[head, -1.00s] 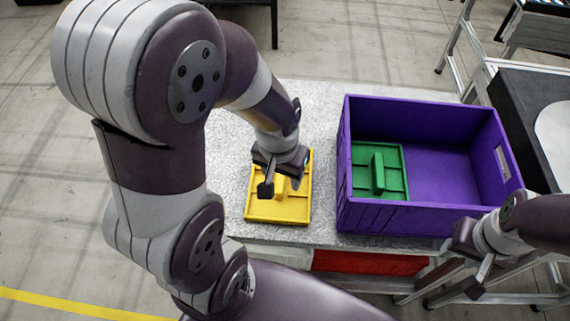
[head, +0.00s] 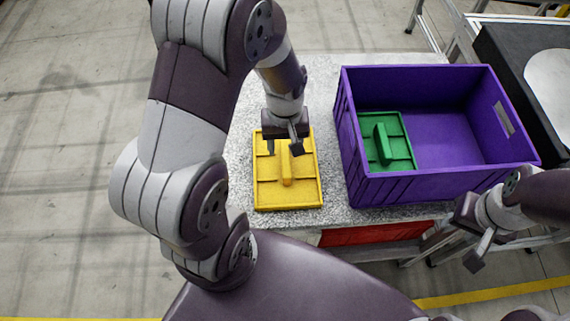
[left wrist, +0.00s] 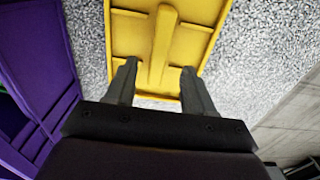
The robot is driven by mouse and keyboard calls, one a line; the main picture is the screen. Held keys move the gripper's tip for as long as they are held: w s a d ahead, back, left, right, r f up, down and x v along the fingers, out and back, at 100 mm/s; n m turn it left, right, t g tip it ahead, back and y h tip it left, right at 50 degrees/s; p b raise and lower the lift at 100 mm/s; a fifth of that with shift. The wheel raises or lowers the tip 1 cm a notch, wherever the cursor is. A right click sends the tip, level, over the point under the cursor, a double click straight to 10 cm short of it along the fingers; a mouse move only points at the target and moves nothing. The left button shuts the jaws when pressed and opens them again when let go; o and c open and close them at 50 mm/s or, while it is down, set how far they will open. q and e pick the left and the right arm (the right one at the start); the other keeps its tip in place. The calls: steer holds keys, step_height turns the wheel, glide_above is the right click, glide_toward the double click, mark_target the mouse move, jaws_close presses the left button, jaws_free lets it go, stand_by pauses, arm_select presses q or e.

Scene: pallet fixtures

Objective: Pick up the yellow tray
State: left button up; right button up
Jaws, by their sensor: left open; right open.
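The yellow tray (head: 267,193) lies flat on the speckled table, left of the purple crate. It has a raised bar handle along its middle. It also shows in the left wrist view (left wrist: 196,40), ahead of the fingers. My left gripper (head: 284,148) is open above the far part of the tray, its fingers to either side of the handle's line. In the left wrist view the fingers (left wrist: 157,75) are spread with the handle end between them; I cannot tell the height gap. My right gripper (head: 470,235) is open and empty, at the right in front of the crate.
The purple crate (head: 440,185) stands on the table (head: 325,100) and holds a green tray (head: 400,150) at its left side. A dark stand (head: 520,70) is at the far right. A strip of bare table lies between yellow tray and crate.

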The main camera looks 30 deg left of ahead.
mark_target(285, 155)
arm_select(q)
step_height(285, 155, down, 6)
steer(key=shift+w+f, duration=0.15)
jaws_close()
steer(key=shift+r, duration=0.2)
